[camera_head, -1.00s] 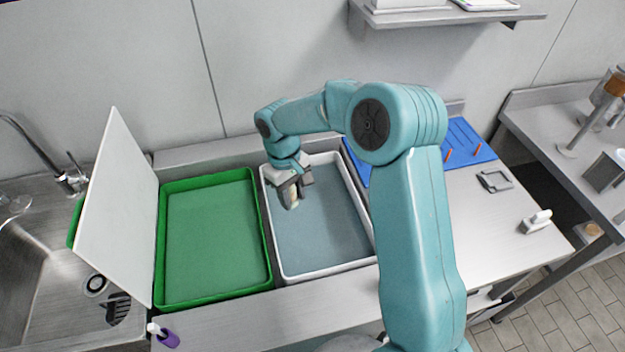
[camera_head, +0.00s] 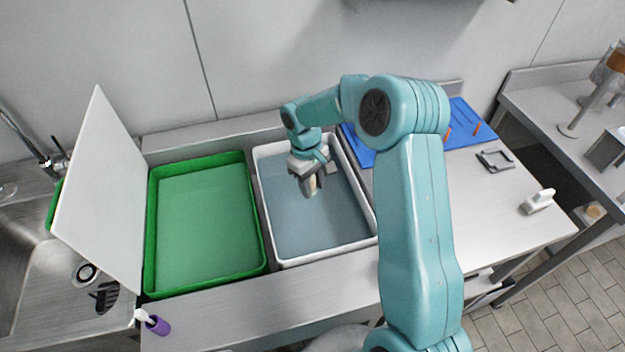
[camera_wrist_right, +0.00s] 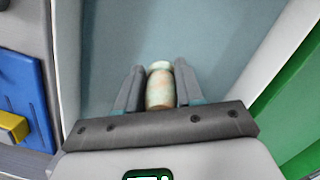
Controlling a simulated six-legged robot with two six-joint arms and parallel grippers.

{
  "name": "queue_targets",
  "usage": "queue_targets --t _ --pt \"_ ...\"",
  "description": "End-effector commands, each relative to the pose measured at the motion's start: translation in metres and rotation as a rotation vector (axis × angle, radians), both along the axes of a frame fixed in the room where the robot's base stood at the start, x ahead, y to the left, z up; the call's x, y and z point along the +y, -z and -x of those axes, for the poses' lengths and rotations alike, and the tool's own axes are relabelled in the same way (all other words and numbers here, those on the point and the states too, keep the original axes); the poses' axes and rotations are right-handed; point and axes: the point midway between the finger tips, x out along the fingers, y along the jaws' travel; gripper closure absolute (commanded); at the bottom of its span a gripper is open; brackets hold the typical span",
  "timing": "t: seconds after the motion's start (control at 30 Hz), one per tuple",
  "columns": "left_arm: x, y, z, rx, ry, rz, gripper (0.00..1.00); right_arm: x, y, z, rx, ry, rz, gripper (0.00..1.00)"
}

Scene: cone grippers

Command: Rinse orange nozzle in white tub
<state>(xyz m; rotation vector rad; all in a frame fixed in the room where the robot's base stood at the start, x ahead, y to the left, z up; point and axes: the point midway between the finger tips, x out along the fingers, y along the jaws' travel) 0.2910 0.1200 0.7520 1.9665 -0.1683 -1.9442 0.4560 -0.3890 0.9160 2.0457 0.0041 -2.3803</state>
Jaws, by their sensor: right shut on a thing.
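The white tub (camera_head: 330,251) stands left of my right arm in the head view, with grey-blue liquid or a grey-blue bottom inside. My right gripper (camera_head: 312,186) points down inside the tub's outline, near its middle. It is shut on a pale cream nozzle with orange-brown patches (camera_wrist_right: 160,90), which shows between the two fingers of the right gripper (camera_wrist_right: 159,76) in the wrist view. Whether the nozzle touches the liquid I cannot tell. My left gripper is not in view.
A green tub (camera_head: 258,225) stands directly left of the white tub. A white board (camera_head: 105,190) leans up beside it, next to the sink. A blue mat (camera_head: 465,118) with small orange pieces lies at the back right. A purple-handled item (camera_head: 158,325) is at the front left.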

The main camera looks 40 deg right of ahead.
Motion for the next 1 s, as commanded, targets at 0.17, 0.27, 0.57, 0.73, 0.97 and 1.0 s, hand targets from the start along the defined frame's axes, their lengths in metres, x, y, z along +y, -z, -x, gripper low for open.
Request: queue_targets --t 0.17,0.27,0.57,0.73,0.97,1.0 --pt "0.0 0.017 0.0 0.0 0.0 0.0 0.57 0.0 0.024 0.0 0.0 0.001 0.0 0.93" --pt "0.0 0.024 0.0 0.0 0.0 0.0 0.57 0.0 0.035 0.0 0.0 0.001 0.0 0.93" --pt "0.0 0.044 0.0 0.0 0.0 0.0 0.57 0.0 0.065 0.0 0.0 0.0 0.001 0.93" --pt "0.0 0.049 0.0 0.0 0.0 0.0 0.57 0.0 0.074 0.0 0.0 0.0 0.001 0.93" --pt "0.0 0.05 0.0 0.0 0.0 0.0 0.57 0.0 0.077 0.0 0.0 0.0 0.001 0.93" --pt "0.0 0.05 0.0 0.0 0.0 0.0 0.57 0.0 0.077 0.0 0.0 0.0 0.001 0.93"
